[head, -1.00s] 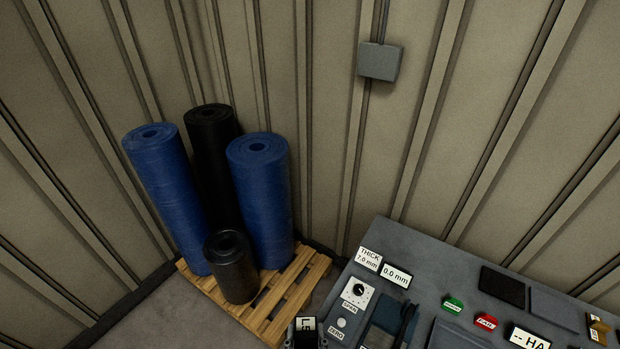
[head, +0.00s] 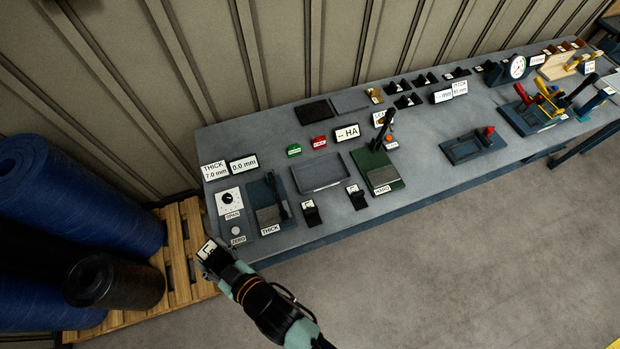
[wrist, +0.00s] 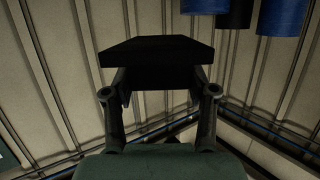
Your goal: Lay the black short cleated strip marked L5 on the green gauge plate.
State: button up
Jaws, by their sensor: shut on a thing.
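My gripper (head: 215,259) is shut on a black strip (head: 206,248) with a white label, at the left front corner of the bench. The label's marking is too small to read surely. In the wrist view the strip (wrist: 155,52) shows as a dark block across my fingertips (wrist: 158,92), clear of any surface. The green gauge plate (head: 378,170), with an upright lever and a label in front, lies on the bench to the right of my gripper. Two other black labelled pieces (head: 311,215) (head: 356,198) lie between them near the front edge.
The grey bench (head: 430,140) also carries a dark blue thickness gauge (head: 268,205), an empty-looking grey tray (head: 320,173) and coloured buttons. Clear floor lies in front of the bench.

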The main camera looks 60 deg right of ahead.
jog(key=w+d+f+m+h+b, duration=0.1)
jog(key=d+f+b, duration=0.2)
jog(key=d+b, duration=0.3)
jog(key=d+f+m+h+b, duration=0.2)
jog(key=d+f+b, duration=0.1)
jog(key=d, duration=0.5)
jog(key=m+g+h+b, duration=0.3)
jog(key=h+b, duration=0.2)
jog(key=b, duration=1.2)
send_over(334, 205)
notch_tip(334, 205, down, 5)
notch_tip(334, 205, down, 20)
jog(key=b, duration=0.5)
jog(key=shift+f+b, duration=0.1)
jog(key=shift+b, duration=0.2)
jog(key=shift+f, duration=0.15)
jog(key=o, duration=1.2)
